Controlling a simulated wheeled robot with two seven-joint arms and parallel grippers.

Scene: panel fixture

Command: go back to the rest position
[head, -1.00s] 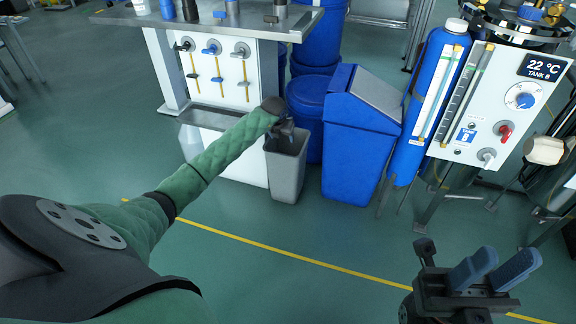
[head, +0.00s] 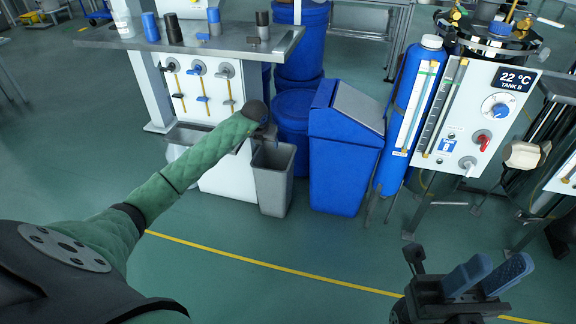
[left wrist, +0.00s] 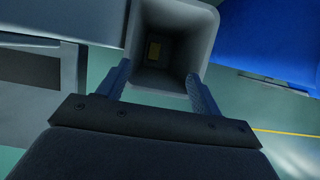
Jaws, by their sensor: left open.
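My left gripper (head: 266,133) is at the end of the outstretched green-sleeved arm, over the mouth of a small grey bin. In the left wrist view its two fingers (left wrist: 160,88) are spread apart with nothing between them. The grey bin (head: 272,190) stands on the floor; its open top also shows in the left wrist view (left wrist: 205,40), with a small yellowish thing (left wrist: 153,50) at the bottom. My right gripper (head: 484,278) is at the lower right, its two blue-grey fingers apart and empty, over open floor.
A steel-topped bench (head: 190,40) with a white panel of valves stands behind the left gripper. A blue lidded bin (head: 340,165) and blue drums (head: 296,110) stand right of the grey bin. A tank panel (head: 478,110) stands at the right. The near floor is clear.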

